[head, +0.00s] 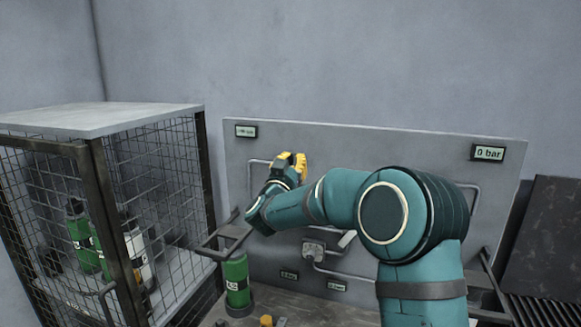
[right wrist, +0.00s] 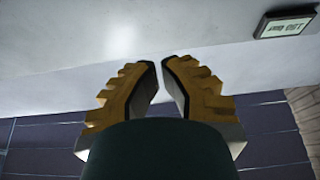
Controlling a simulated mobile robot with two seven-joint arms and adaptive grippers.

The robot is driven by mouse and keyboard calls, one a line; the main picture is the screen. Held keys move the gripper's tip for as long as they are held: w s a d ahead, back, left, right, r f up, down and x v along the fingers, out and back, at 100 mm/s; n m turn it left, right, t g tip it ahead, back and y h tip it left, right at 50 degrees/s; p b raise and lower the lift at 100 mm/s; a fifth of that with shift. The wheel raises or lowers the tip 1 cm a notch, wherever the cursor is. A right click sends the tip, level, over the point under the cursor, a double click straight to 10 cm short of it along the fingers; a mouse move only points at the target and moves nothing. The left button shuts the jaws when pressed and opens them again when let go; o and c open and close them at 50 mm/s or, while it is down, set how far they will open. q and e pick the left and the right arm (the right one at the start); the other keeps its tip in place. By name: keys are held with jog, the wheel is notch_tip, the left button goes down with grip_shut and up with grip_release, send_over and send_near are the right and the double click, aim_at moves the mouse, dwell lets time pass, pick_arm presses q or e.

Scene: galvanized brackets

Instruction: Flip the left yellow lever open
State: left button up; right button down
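No yellow lever can be made out in either view; my right arm covers part of the grey panel (head: 400,145). My right gripper (head: 292,160), with yellow fingers, is raised in front of the panel's left half, below the small sign (head: 246,131). In the right wrist view, its fingertips (right wrist: 161,65) are close together with a narrow empty gap between them, so it is slightly open and holds nothing. A pale handle-like piece (head: 347,238) and a grey fitting (head: 313,250) show on the panel beneath my forearm. My left gripper is not in view.
A wire-mesh cage (head: 155,175) with cylinders inside stands at the left. A green cylinder (head: 237,282) stands below the panel's left side, beside a dark bracket (head: 226,240). A "0 bar" display (head: 488,153) is at upper right. A small orange-yellow piece (head: 266,321) shows at the bottom.

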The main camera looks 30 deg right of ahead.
jog(key=x, duration=0.5)
jog(key=shift+w+d+r+p, duration=0.1)
jog(key=shift+d+p, duration=0.05)
jog(key=shift+p, duration=0.25)
notch_tip(320, 180, down, 3)
jog(key=shift+f, duration=0.5)
jog(key=shift+d+f+b, duration=0.1)
jog(key=shift+b, duration=0.2)
